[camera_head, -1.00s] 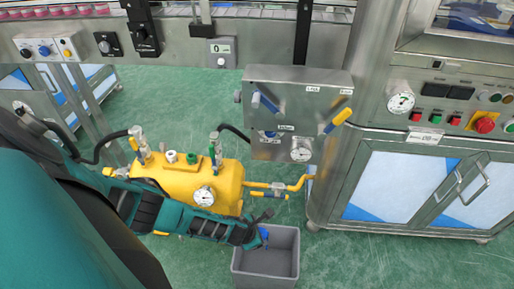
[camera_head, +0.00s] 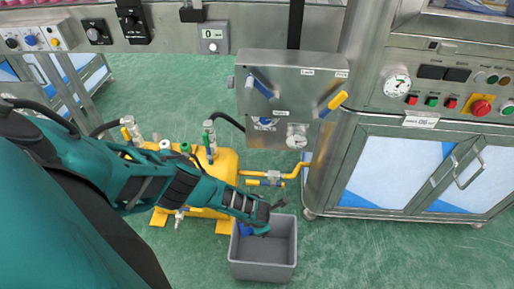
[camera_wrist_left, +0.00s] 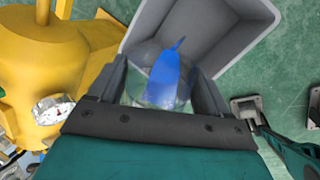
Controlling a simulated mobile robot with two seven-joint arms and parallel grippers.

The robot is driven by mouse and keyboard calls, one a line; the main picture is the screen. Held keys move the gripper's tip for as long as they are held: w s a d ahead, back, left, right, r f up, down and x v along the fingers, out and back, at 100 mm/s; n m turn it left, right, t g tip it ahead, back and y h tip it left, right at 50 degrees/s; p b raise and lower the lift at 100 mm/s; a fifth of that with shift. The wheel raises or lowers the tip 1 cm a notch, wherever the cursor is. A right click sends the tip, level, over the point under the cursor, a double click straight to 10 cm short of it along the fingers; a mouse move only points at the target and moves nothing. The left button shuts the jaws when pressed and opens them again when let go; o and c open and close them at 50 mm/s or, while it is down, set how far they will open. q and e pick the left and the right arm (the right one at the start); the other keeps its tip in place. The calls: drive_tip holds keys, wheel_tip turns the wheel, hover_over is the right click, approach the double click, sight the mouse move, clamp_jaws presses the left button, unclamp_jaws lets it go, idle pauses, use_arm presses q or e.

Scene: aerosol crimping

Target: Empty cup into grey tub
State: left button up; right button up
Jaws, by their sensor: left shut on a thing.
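The grey tub (camera_head: 264,270) stands on the floor, open at the top; its inner wall also shows in the wrist view (camera_wrist_left: 222,32). My left gripper (camera_head: 262,222) is over the tub's back left part. In the wrist view my left gripper (camera_wrist_left: 160,85) is shut on a clear, see-through cup (camera_wrist_left: 143,88). A blue piece (camera_wrist_left: 168,72) shows in or behind the cup, with a thin tip pointing toward the tub; I cannot tell if it is loose. In the head view the blue piece (camera_head: 247,229) shows at the tub's left side. My right gripper is not in view.
A yellow tank (camera_head: 222,165) with valves and a yellow pipe (camera_head: 266,176) stands close left of the tub. A steel panel with handles (camera_head: 290,95) is behind. A steel cabinet (camera_head: 385,180) stands right. Green floor (camera_head: 400,260) is clear to the right.

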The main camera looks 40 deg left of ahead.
use_arm(q)
drive_tip(key=shift+w+d+f+g+y+b, duration=0.15)
drive_tip(key=shift+f+g+y+b, duration=0.2)
drive_tip(key=shift+b, duration=0.5)
drive_tip(key=shift+w+d+g+y+b, duration=0.1)
drive_tip(key=shift+w+g+y+b, duration=0.2)
drive_tip(key=shift+g+b, duration=0.45)
drive_tip(key=shift+r, duration=0.1)
drive_tip(key=shift+s, duration=0.1)
idle(1.0)
